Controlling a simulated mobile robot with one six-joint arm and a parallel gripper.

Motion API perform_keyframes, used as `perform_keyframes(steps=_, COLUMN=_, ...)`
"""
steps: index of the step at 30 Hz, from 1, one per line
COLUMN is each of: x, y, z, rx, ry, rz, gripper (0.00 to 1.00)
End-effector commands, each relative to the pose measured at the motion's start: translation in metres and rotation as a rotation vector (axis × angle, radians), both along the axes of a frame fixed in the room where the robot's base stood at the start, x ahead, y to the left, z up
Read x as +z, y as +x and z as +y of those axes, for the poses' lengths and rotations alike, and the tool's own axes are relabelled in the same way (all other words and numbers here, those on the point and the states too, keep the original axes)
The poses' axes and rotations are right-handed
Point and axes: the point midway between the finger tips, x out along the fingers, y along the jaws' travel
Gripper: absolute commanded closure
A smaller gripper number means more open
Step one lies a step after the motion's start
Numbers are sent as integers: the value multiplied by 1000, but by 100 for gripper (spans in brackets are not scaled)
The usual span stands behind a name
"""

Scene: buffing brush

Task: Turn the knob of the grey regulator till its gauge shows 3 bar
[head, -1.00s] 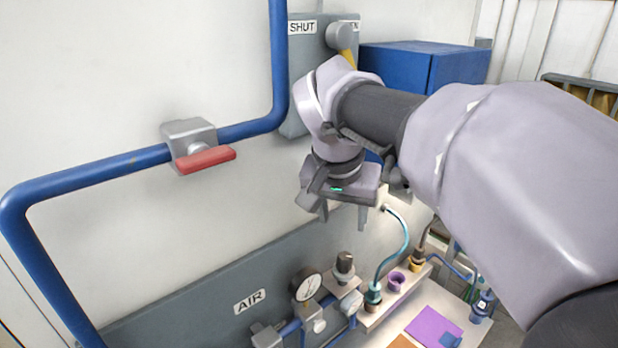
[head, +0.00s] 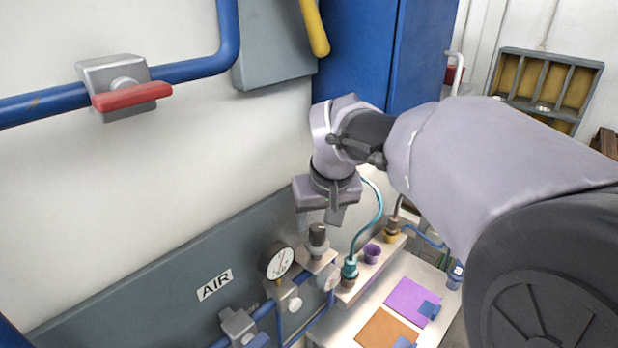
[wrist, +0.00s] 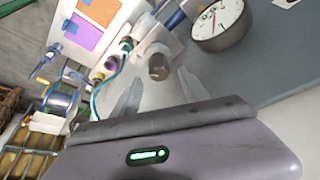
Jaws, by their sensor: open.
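The grey regulator (head: 316,260) is on the grey AIR panel, with a dark knob (head: 317,236) standing upright on top. The knob also shows in the wrist view (wrist: 158,66), between and beyond the fingertips. The round white gauge (head: 279,262) is just left of the regulator; it also shows in the wrist view (wrist: 221,22). Its needle shows, but the value is too small to read surely. My gripper (head: 318,220) points down just above the knob, open and empty. Whether a finger touches the knob, I cannot tell.
A teal hose (head: 378,215) rises close to the right of my gripper from a shelf fitting. A purple cup (head: 372,253) stands nearby. A valve with a red handle (head: 131,95) sits on the blue pipe at upper left. Purple and orange sheets lie at lower right.

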Motion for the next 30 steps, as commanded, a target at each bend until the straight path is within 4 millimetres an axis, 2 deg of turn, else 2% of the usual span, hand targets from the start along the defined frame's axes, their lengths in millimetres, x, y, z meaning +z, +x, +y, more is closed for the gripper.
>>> perform_keyframes(steps=1, x=-10, y=3, z=1, rx=0, ry=0, rz=2, gripper=48)
perform_keyframes(steps=6, x=-29, y=12, z=2, rx=1, ry=-1, rz=1, gripper=48)
perform_keyframes(steps=17, x=-34, y=14, z=3, rx=0, ry=0, rz=-1, gripper=48)
perform_keyframes(steps=25, x=-34, y=14, z=3, rx=0, ry=-1, rz=-1, gripper=100)
perform_keyframes(steps=30, x=-35, y=14, z=3, rx=-45, ry=-1, rz=0, gripper=100)
